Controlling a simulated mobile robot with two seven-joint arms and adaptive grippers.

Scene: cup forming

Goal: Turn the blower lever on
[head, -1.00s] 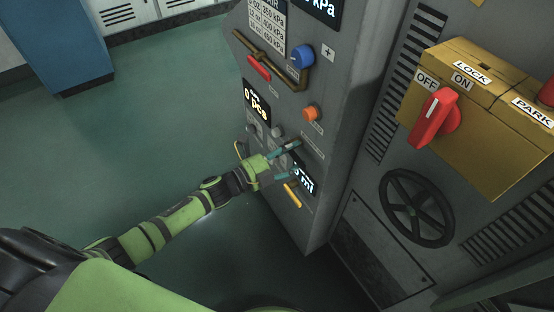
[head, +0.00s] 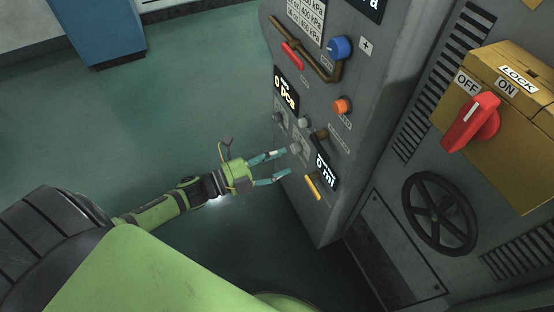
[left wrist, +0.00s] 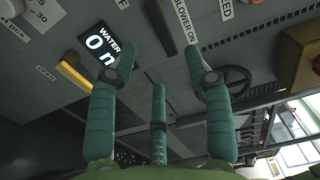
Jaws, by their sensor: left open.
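The blower lever (head: 319,135) is a short dark brown handle on the grey machine panel, just above the water display. In the left wrist view the dark lever (left wrist: 160,27) shows at the top, beside a label reading BLOWER ON. My left gripper (head: 285,162) is open and empty, with its teal fingers spread and pointing at the panel. It is left of and below the lever, apart from it. In the left wrist view the lever lies ahead, between my left gripper's fingertips (left wrist: 160,62). My right gripper is not in view.
A yellow lever (head: 312,187) sits below the water display (head: 325,172). Grey knobs (head: 296,148), an orange button (head: 342,106) and a blue knob (head: 339,48) are nearby. A yellow box (head: 500,130) with a red switch and a black handwheel (head: 438,213) stand right. Green floor is clear left.

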